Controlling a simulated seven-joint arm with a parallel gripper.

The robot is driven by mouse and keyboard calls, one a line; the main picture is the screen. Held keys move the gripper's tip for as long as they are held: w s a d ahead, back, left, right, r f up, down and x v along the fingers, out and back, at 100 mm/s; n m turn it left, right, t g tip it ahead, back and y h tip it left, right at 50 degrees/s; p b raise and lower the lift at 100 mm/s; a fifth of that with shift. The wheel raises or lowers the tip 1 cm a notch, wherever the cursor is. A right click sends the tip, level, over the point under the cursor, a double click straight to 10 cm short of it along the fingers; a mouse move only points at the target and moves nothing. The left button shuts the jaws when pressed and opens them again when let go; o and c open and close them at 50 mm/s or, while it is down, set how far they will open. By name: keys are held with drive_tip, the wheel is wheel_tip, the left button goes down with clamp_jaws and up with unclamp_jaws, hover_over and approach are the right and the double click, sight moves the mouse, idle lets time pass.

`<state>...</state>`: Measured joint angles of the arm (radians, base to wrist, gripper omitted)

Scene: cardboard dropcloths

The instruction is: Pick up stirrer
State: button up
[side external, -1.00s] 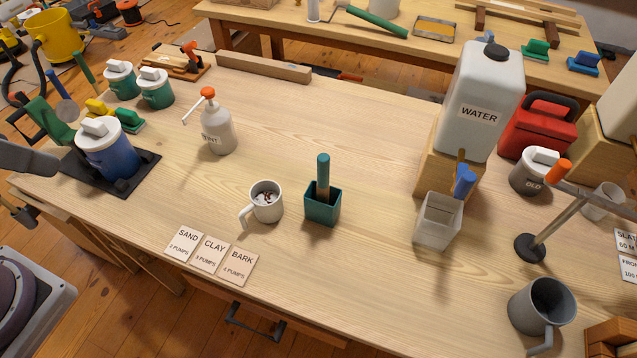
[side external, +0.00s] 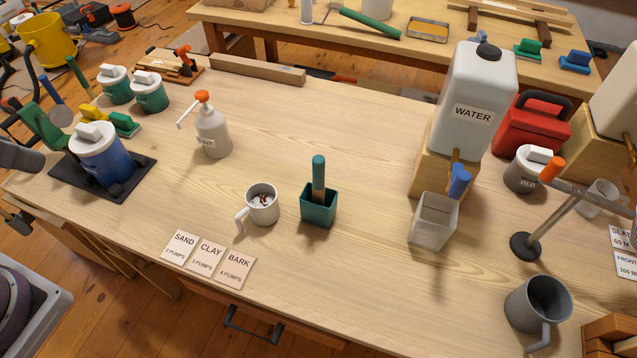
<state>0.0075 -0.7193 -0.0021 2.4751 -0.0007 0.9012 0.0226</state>
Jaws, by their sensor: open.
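The stirrer (side external: 319,172) stands upright in a small square teal holder (side external: 318,210) near the middle of the bench. Its teal handle and a short brown length below it show. Its lower end is hidden inside the holder. A white mug (side external: 263,206) with dark bits inside stands just left of the holder, apart from it. My gripper cannot be made out in this view; only a grey part at the left edge may belong to my arm.
A grey square cup (side external: 433,222) stands right of the holder, below the white water container (side external: 474,100). A pump bottle (side external: 212,132) stands to the left. Label cards (side external: 207,258) lie at the front edge. A grey mug (side external: 537,305) stands front right. The bench behind the stirrer is clear.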

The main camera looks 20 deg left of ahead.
drive_tip(key=w+d+r+m+g, duration=0.1)
drive_tip(key=w+d+r+m, duration=0.2)
drive_tip(key=w, duration=0.5)
drive_tip(key=m+g+h, duration=0.2)
drive_tip(key=m+g, duration=0.2)
drive_tip(key=m, duration=1)
hover_over(323, 187)
drive_tip(key=a, duration=0.3)
wheel_tip(323, 187, down, 20)
drive_tip(key=shift+m+g, duration=0.3)
drive_tip(key=shift+m, duration=0.1)
drive_tip(key=f, duration=0.3)
drive_tip(key=d+f, duration=0.1)
drive_tip(key=f, duration=0.2)
drive_tip(key=d+f, duration=0.1)
drive_tip(key=f, duration=0.3)
drive_tip(key=shift+w+d, duration=0.2)
drive_tip(key=shift+c, duration=0.5)
clamp_jaws()
